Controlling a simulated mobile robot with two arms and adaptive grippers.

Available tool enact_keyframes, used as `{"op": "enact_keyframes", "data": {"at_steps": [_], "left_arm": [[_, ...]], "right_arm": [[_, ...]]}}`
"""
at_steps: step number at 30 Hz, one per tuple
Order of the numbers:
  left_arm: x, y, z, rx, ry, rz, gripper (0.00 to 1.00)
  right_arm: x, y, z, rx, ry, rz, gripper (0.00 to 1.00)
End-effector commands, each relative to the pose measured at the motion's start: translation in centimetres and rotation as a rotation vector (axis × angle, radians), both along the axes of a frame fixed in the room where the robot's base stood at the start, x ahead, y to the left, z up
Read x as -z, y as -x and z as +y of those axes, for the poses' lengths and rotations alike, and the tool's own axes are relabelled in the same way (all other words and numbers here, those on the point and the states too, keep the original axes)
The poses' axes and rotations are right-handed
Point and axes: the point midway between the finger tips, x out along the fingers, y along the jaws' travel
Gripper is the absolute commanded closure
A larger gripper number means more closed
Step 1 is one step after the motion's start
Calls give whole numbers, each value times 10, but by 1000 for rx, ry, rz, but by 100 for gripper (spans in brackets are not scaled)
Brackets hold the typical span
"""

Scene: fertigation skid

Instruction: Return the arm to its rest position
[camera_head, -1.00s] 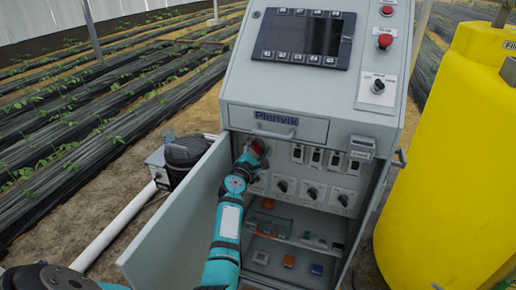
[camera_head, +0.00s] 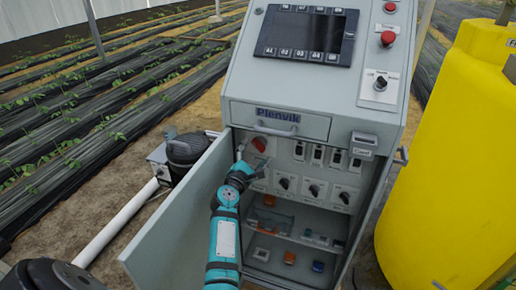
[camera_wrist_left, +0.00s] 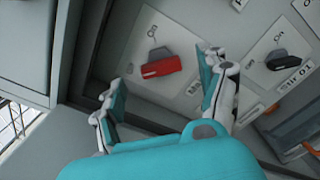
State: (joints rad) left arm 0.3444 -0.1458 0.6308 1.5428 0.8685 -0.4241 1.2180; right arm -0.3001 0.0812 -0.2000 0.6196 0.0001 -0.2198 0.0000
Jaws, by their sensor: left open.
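My left arm comes up from the bottom of the head view into the open cabinet. Its gripper (camera_head: 252,163) is in front of the left part of the switch panel, just below a red rotary handle (camera_head: 259,144). In the left wrist view the two fingers (camera_wrist_left: 163,98) are spread wide with nothing between them. The red handle (camera_wrist_left: 162,67) shows beyond the fingertips, apart from them. My right gripper is not in view.
The open cabinet door (camera_head: 180,225) stands close along the left of my arm. A drawer (camera_head: 275,120) is above it. Black knobs (camera_head: 313,190) and switches sit to the right, with shelves of small parts below. A yellow tank (camera_head: 445,160) stands at the right.

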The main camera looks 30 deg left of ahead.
Motion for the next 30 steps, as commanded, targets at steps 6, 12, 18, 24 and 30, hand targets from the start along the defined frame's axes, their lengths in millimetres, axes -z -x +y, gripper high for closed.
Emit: {"op": "enact_keyframes", "data": {"at_steps": [6, 12, 18, 24, 30], "left_arm": [[1, 18, -5, 1, 1, 1, 24], [0, 19, -5, 1, 0, 1, 24], [0, 19, -5, 1, 0, 1, 24], [8, 18, -8, 9, -17, 22, 24], [96, 20, -47, 107, -235, 245, 24]], "right_arm": [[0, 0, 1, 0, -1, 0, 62], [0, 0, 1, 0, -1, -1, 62], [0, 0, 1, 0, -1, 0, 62], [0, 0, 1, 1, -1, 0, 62], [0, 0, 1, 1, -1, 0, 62]]}}
